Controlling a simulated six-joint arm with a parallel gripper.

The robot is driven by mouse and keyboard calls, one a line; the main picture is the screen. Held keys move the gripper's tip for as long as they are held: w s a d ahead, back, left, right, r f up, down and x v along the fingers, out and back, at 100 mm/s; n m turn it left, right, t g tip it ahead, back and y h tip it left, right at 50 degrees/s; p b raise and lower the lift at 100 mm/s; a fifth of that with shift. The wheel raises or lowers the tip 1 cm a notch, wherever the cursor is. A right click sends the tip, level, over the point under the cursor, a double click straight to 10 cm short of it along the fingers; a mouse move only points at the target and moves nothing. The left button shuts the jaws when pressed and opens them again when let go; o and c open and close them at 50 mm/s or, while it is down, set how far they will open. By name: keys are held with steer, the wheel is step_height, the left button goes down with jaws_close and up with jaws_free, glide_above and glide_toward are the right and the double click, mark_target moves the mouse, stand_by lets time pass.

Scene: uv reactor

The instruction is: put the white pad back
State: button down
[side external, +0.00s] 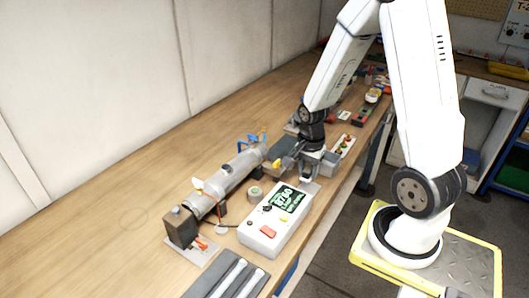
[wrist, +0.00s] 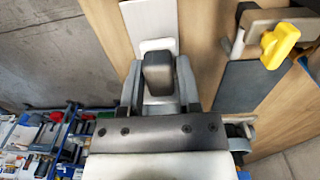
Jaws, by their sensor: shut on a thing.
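In the wrist view my gripper (wrist: 158,88) is shut on a dark rounded block, and the white pad (wrist: 156,46) shows as a pale edge under and beyond it. The block appears to be the pad's grip. A light grey plate (wrist: 150,20) lies on the table just past the pad. I cannot tell whether the pad touches the surface below.
A white control box (side external: 262,232) with a green display stands in front of my gripper. The table's left side (side external: 110,200) is clear.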

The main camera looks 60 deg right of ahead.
mark_target(307, 179)
steer(key=shift+f, duration=1.55)
steer(key=shift+f, duration=0.1)
steer(key=shift+c, duration=1.5)
jaws_free()
steer(key=shift+w+r, duration=0.1)
steer(key=shift+r, duration=6)
steer(key=shift+a, duration=0.1)
